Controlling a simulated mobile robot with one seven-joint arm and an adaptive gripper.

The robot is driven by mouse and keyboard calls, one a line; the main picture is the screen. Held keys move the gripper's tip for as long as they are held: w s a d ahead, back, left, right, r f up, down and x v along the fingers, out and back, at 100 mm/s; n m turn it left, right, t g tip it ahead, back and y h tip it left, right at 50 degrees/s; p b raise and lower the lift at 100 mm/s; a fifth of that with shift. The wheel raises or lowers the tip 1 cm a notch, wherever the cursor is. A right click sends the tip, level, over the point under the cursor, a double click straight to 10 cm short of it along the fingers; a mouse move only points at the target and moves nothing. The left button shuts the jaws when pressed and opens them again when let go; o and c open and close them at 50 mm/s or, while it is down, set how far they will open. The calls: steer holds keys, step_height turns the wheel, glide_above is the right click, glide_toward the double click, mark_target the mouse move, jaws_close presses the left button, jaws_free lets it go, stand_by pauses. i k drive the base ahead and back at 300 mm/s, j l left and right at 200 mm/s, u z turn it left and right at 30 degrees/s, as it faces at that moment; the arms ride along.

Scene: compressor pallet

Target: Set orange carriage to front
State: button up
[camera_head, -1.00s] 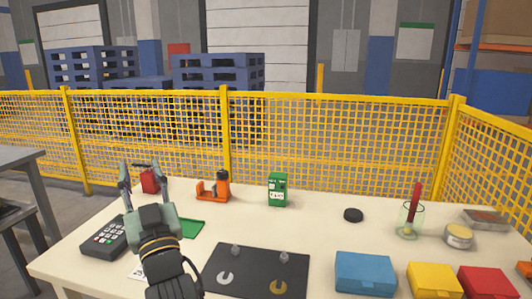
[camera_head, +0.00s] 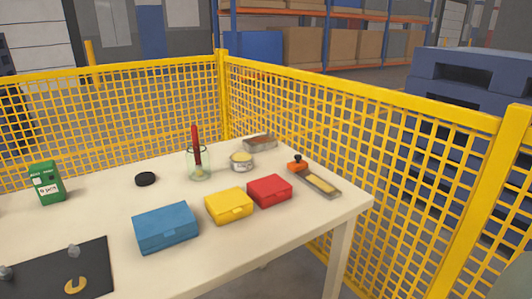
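The orange carriage (camera_head: 296,167) sits at the right side of the table in the head view. It is a small orange block with a black knob on top. It sits at the far left end of a grey rail or channel (camera_head: 331,192) with a pale yellowish strip (camera_head: 319,183) inside. The rail runs from there toward the near right, and its near end is free of the carriage. My gripper is not in view.
A red box (camera_head: 270,191), a yellow box (camera_head: 229,205) and a blue box (camera_head: 166,228) stand left of the rail. Behind are a round tin (camera_head: 241,160), a glass with a red stick (camera_head: 199,165) and a metal tray (camera_head: 260,143). Yellow mesh fencing (camera_head: 400,160) stands beyond the table.

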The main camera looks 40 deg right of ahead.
mark_target(299, 165)
steer(key=z, duration=1.3)
